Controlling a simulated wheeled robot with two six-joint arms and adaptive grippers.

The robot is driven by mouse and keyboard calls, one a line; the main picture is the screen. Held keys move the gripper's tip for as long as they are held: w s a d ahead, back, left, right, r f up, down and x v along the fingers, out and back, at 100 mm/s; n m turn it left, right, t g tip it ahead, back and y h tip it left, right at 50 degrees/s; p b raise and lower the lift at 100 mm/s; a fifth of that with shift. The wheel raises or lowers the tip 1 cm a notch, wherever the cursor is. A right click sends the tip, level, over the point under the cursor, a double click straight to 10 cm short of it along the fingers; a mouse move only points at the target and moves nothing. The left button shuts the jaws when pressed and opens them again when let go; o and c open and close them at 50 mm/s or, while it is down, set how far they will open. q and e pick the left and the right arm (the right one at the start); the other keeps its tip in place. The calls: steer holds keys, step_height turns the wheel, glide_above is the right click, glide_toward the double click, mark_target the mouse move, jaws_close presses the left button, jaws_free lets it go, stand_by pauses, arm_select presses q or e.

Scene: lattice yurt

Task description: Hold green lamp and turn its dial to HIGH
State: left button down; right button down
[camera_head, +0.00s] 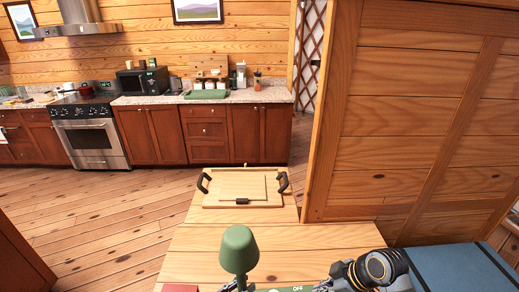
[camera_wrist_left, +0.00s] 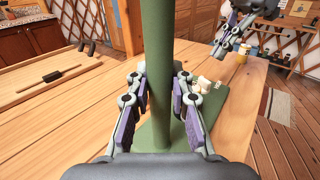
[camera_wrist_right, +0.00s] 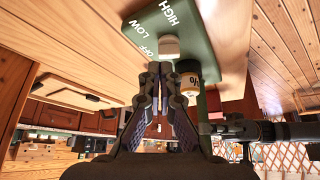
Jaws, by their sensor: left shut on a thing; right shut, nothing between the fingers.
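The green lamp (camera_head: 238,250) stands upright at the table's near edge; its stem (camera_wrist_left: 157,60) shows in the left wrist view. My left gripper (camera_wrist_left: 160,115) is closed around that stem, one purple-padded finger on each side; in the head view it is mostly hidden. The green base (camera_wrist_right: 205,30) carries the labels HIGH, LOW and OFF in the right wrist view. A white dial (camera_wrist_right: 168,47) sits on it near OFF; its exact pointing is unclear. My right gripper (camera_wrist_right: 160,72) is shut and empty, its tips close beside the dial; contact cannot be told.
A wooden tray (camera_head: 240,204) with black handles lies farther back on the table (camera_head: 215,255). A small orange and white container (camera_wrist_right: 190,85) appears beside the right fingertips. A wooden partition (camera_head: 400,110) stands at right, with a blue surface (camera_head: 450,270) below. The table between lamp and tray is clear.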

steer(key=shift+f, duration=2.45)
steer(key=shift+a, duration=0.6)
steer(key=shift+s+a, duration=0.1)
steer(key=shift+s, duration=0.25)
steer(key=shift+s+a, duration=0.2)
steer(key=shift+s, duration=0.1)
steer(key=shift+s+a, duration=0.1)
steer(key=shift+s+d, duration=0.15)
steer(key=shift+d, duration=0.05)
steer(key=shift+s+d, duration=0.1)
step_height(320, 180, up, 6)
